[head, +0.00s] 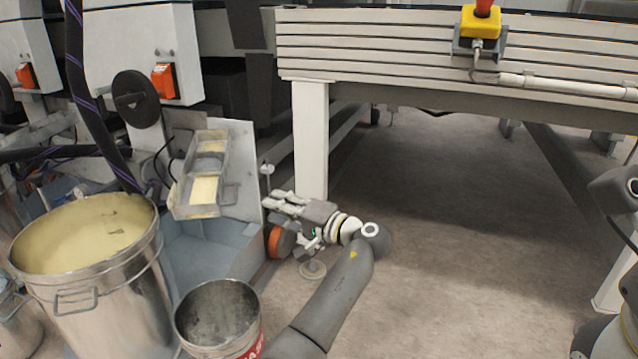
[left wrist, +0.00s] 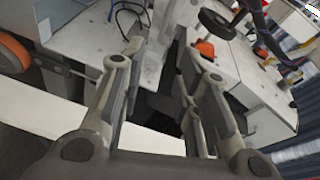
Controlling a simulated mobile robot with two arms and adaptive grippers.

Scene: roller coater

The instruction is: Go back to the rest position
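My left gripper (head: 285,203) is low in front of the machine, near the white table leg (head: 311,140), with its fingers pointing left in the head view. The left wrist view shows the two fingers (left wrist: 166,75) spread apart with nothing held between them. My right gripper is not in view; only dark parts, probably of my right arm, show at the right edge of the head view.
A large metal bucket of pale yellow stuff (head: 143,275) and a smaller empty can (head: 258,343) stand at lower left. An orange-rimmed wheel (head: 281,242) is just below the gripper. A slatted conveyor (head: 380,50) spans the top right. The floor (head: 440,220) right of my arm is clear.

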